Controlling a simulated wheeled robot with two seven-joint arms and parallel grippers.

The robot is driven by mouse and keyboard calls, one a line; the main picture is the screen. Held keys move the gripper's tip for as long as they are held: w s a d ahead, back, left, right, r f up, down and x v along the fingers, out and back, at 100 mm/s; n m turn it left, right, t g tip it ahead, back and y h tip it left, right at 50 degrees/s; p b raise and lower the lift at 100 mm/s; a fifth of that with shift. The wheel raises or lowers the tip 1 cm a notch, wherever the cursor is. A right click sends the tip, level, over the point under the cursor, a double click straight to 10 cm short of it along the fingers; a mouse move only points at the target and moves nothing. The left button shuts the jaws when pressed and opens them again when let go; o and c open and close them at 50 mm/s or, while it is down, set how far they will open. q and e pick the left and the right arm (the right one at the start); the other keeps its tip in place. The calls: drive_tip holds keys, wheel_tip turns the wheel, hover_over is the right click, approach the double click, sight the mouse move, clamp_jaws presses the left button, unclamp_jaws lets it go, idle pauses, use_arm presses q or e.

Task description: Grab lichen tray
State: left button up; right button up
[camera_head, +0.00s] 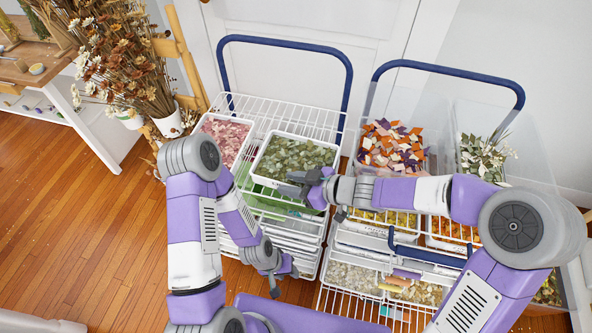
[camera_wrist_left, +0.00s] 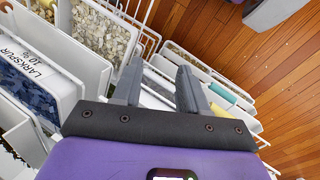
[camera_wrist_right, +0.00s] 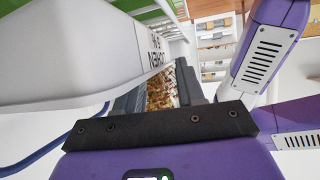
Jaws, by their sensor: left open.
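The lichen tray (camera_head: 294,158) is a white tray of grey-green lichen near the top of the left cart. My right gripper (camera_head: 303,184) is at its right front edge, with fingers overlapping the rim in the head view. In the right wrist view a large white tray wall (camera_wrist_right: 75,50) with a partly readable label fills the left side beside the fingers (camera_wrist_right: 160,90). Whether the fingers pinch the wall is unclear. My left gripper (camera_head: 272,285) is open and empty, low in front of the carts; its fingers also show in the left wrist view (camera_wrist_left: 155,85).
A pink-petal tray (camera_head: 226,137) sits left of the lichen. The right cart holds an orange-and-purple petal bin (camera_head: 392,147) and several lower trays. Blue handles (camera_head: 285,40) rise behind. A larkspur tray (camera_wrist_left: 40,80) is left in the left wrist view. Wooden floor (camera_head: 100,240) is clear at left.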

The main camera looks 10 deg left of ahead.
drive_tip(key=shift+x, duration=0.85)
drive_tip(key=shift+r, duration=0.1)
drive_tip(key=shift+c, duration=0.3)
clamp_jaws()
drive_tip(key=shift+r, duration=0.1)
